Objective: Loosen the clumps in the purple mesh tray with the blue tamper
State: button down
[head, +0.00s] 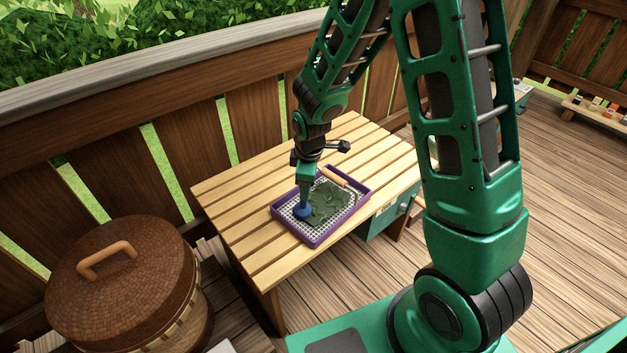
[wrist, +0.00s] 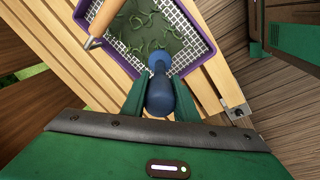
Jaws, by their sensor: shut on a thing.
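The purple mesh tray (head: 318,240) lies on the slatted wooden table, with dark green leafy material (head: 326,205) spread over much of its mesh. In the wrist view the tray rim (wrist: 205,28) is at the top and the green material (wrist: 150,40) shows as stringy bits. My gripper (head: 305,180) is above the tray's left part, shut on the blue tamper (wrist: 160,92). The tamper's round blue foot (head: 303,212) is low over the mesh at the edge of the green material; I cannot tell whether it touches. A wooden-handled tool (wrist: 103,22) lies across the tray's far side.
The table (head: 240,205) has bare slats left of and behind the tray. A round lidded basket (head: 125,270) stands on the deck at the left. A wooden fence (head: 180,130) runs behind the table. A low shelf (head: 590,108) with small items is far right.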

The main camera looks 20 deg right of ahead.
jog(key=s+a, duration=0.2)
jog(key=a, duration=0.5)
notch_tip(320, 180, up, 7)
jog(key=w, duration=0.2)
jog(key=shift+w+a, duration=0.15)
jog(key=shift+a, duration=0.15)
dwell(0.8)
